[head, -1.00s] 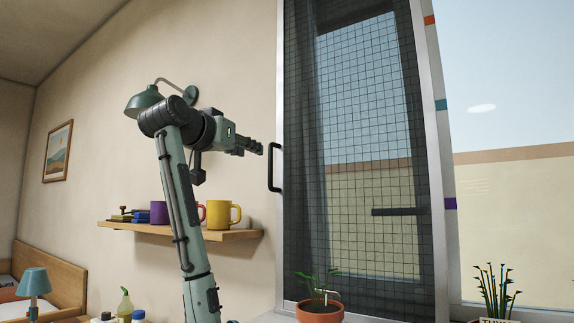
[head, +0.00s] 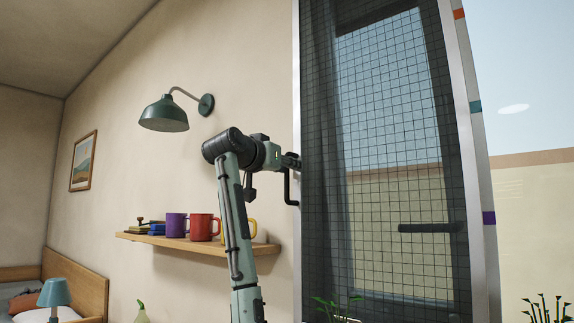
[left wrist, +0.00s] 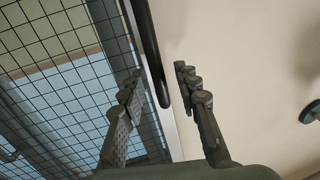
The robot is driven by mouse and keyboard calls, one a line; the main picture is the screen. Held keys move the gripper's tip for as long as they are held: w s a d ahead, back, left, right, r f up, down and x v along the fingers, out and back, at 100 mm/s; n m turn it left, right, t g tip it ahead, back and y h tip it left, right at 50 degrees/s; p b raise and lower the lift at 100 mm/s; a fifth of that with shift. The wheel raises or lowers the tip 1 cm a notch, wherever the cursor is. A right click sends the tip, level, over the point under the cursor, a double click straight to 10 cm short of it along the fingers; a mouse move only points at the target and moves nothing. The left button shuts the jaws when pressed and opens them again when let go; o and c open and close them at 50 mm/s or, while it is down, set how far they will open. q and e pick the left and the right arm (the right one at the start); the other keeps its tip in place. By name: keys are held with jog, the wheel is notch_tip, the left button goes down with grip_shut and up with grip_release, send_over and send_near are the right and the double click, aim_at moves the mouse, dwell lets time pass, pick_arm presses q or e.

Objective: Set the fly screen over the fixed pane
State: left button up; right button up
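The fly screen (head: 375,190) is a tall dark mesh panel in a frame, at the middle right of the head view. It also shows in the left wrist view (left wrist: 50,45). Its black bar handle (head: 287,187) stands on the left frame edge. The fixed pane (head: 530,225) appears to be the clear glass at the right, with the screen to its left. My left gripper (head: 296,162) is at the handle's upper part. In the left wrist view its fingers (left wrist: 158,88) are apart, with the handle (left wrist: 152,50) between them in the picture; contact is unclear. My right gripper is out of view.
A shelf (head: 200,245) with mugs and a green wall lamp (head: 165,115) are left of the screen. Potted plants (head: 333,309) stand low in front.

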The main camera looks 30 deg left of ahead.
pick_arm(q)
jog(key=shift+w, duration=0.1)
grip_shut()
dwell(0.3)
